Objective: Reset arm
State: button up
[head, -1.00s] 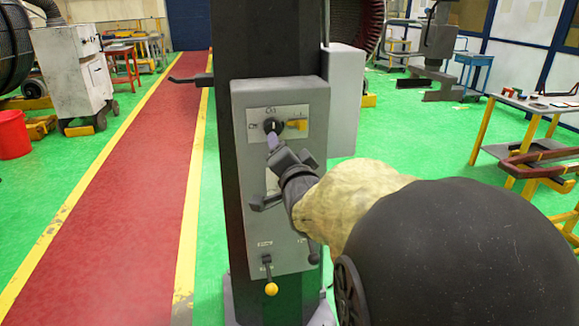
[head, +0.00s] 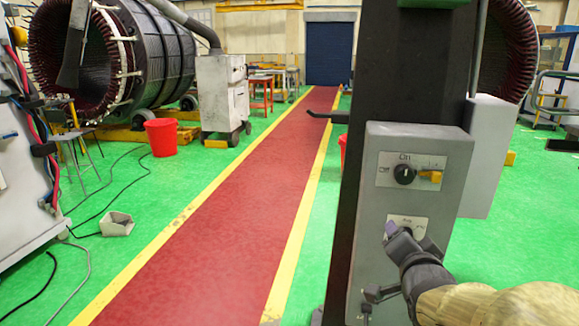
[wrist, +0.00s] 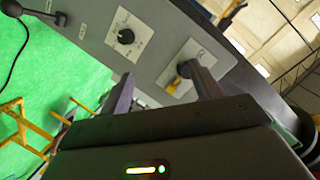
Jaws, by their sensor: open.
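My gripper (head: 400,233) is in front of the grey control box (head: 372,215), below its On/Off knob (head: 404,174). The jaws are apart and I see nothing between them. In the wrist view, my gripper (wrist: 158,78) faces the panel with both fingers spread.
A lower dial plate (head: 408,222) is partly hidden by my gripper. A black dial (wrist: 126,37) and a black-ball lever (wrist: 14,8) show in the wrist view. A dark column (head: 400,70) stands behind the box. The red walkway (head: 230,220) to its left is clear.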

jog(key=s+a+f+n+g+y, duration=0.1)
jog(key=s+a+f+n+g, duration=0.3)
jog(key=f, duration=0.3)
jog(key=s+a+f+n+g+y, duration=0.1)
jog(key=s+a+f+n+g, duration=0.25)
jog(key=f, duration=0.35)
jog(key=s+a+f+n+g+y, duration=0.25)
jog(key=a+f+n+g, duration=0.2)
jog(key=f, duration=0.25)
notch_tip(320, 180, up, 13)
jog(key=p, duration=1.3)
jog(key=shift+s+d+m+h, duration=0.3)
jog(key=shift+s+d+h, duration=0.05)
jog(key=shift+s+h, duration=0.1)
jog(key=shift+f, duration=0.15)
